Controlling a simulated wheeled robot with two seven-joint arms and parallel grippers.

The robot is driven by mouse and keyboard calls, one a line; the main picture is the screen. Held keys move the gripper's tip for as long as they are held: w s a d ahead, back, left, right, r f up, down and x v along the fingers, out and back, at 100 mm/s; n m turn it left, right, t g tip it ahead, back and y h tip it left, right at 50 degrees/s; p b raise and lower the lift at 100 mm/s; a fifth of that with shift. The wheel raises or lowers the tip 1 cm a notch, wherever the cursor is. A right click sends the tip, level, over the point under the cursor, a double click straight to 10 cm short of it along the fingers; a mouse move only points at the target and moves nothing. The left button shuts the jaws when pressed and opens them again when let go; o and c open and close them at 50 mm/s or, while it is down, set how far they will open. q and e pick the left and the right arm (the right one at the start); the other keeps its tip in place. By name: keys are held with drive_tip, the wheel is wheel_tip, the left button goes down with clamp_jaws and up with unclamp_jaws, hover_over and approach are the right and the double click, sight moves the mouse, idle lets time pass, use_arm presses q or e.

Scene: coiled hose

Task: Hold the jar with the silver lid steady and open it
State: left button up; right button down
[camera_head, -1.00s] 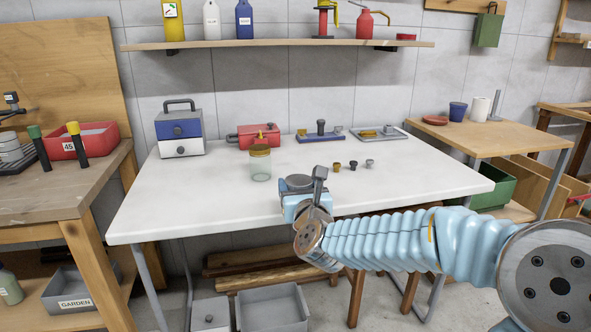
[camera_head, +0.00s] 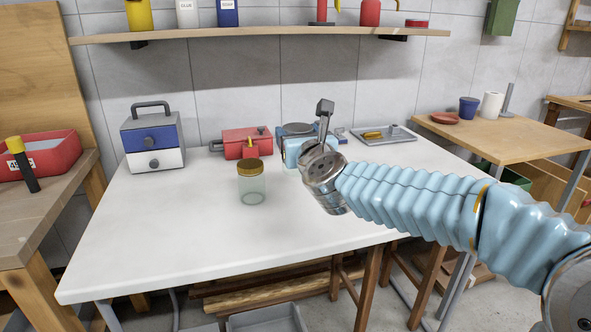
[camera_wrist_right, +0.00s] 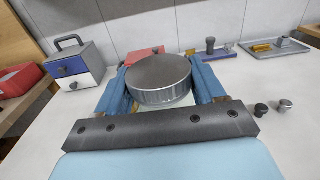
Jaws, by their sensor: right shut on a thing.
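The jar with the silver lid shows in the right wrist view as a round grey lid (camera_wrist_right: 160,76) between my two blue fingers. In the head view its lid (camera_head: 298,128) shows above my right gripper (camera_head: 300,146). My right gripper is shut on this jar. The jar's body is mostly hidden by the fingers and wrist, and I cannot tell whether it touches the table. A glass jar with a gold-brown lid (camera_head: 252,184) stands upright on the white table, left of the gripper and nearer to me. My left gripper is not in view.
A red box (camera_head: 243,142) stands behind the gold-lidded jar, and a blue-and-white drawer box (camera_head: 153,138) at the back left. A grey tray (camera_head: 387,136) lies at the back right. Small knobs (camera_wrist_right: 285,106) stand beside the gripper. The white table's (camera_head: 170,225) front left is clear.

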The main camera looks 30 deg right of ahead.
drive_tip(key=w+d+f, duration=0.1)
drive_tip(key=w+f, duration=0.1)
drive_tip(key=f, duration=0.1)
drive_tip(key=w+d+f, duration=0.2)
drive_tip(key=w+f, duration=0.1)
drive_tip(key=f, duration=0.1)
drive_tip(key=w+d+f, duration=0.1)
drive_tip(key=w+f, duration=0.2)
drive_tip(key=shift+d+f, duration=0.2)
drive_tip(key=shift+f, duration=0.2)
drive_tip(key=shift+f, duration=0.15)
drive_tip(key=shift+c, duration=0.5)
unclamp_jaws()
